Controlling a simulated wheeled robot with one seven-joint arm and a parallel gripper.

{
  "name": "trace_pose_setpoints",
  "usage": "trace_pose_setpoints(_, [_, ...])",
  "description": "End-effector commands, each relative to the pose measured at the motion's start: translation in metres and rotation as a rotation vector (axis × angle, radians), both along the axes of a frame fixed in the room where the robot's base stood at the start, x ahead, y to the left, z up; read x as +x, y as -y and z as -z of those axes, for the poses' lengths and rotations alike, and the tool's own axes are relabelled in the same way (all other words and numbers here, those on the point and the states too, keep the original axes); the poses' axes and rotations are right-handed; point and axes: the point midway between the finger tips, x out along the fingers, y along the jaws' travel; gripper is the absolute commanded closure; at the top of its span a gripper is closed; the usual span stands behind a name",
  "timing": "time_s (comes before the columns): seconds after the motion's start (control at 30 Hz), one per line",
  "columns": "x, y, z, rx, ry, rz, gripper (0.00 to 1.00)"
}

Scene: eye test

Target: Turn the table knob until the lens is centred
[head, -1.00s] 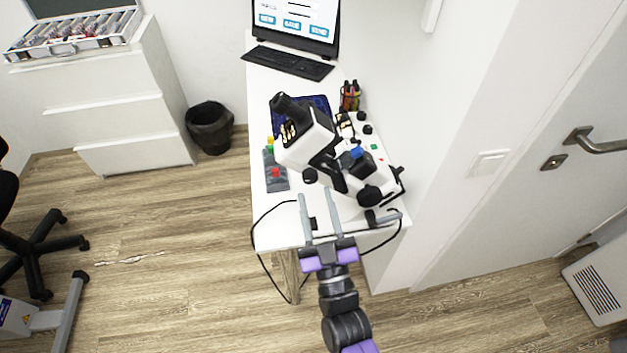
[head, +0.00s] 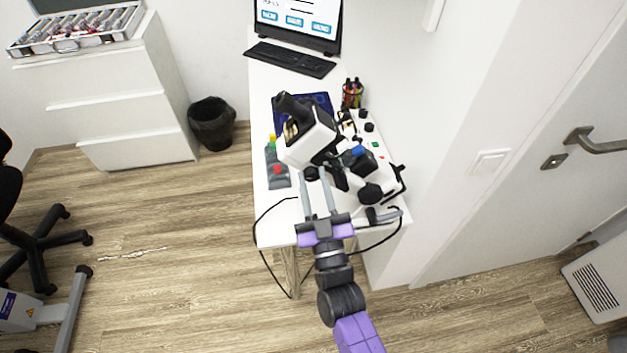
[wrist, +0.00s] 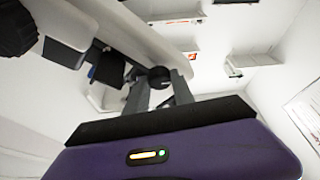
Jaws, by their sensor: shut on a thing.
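A white and black instrument like a microscope (head: 312,138) stands on the white table (head: 271,228), with dark eyepieces at its upper left. A small round black knob (head: 311,174) sits low on its near side. My gripper (head: 314,175) reaches it from the near side, its two grey fingers shut on the knob. In the wrist view the knob (wrist: 160,76) shows between the fingertips (wrist: 162,84), under a white arm of the instrument. I cannot make out the lens or whether it is centred.
A grey control box with a red button (head: 278,170) lies left of the instrument. A keyboard (head: 289,59), a screen (head: 298,18) and a pen holder (head: 352,94) stand farther back. Black cables (head: 257,222) hang off the front edge.

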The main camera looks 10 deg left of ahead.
Motion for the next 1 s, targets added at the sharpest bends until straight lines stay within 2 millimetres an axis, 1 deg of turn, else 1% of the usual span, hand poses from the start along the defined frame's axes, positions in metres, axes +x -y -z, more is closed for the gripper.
trace_pose_setpoints(0.3, [-0.0006, -0.0014, 0.0006, 0.141, -0.041, -0.002, 1.0])
trace_pose_setpoints(0.67, [-0.0005, -0.0009, 0.0005, 0.164, -0.048, 0.0, 1.0])
trace_pose_setpoints(0.7, [-0.0005, -0.0008, 0.0005, 0.164, -0.048, 0.0, 0.67])
trace_pose_setpoints(0.73, [-0.0006, -0.0009, 0.0005, 0.164, -0.048, 0.0, 0.61])
trace_pose_setpoints(1.0, [-0.0005, -0.0007, 0.0005, 0.163, -0.047, 0.0, 0.61])
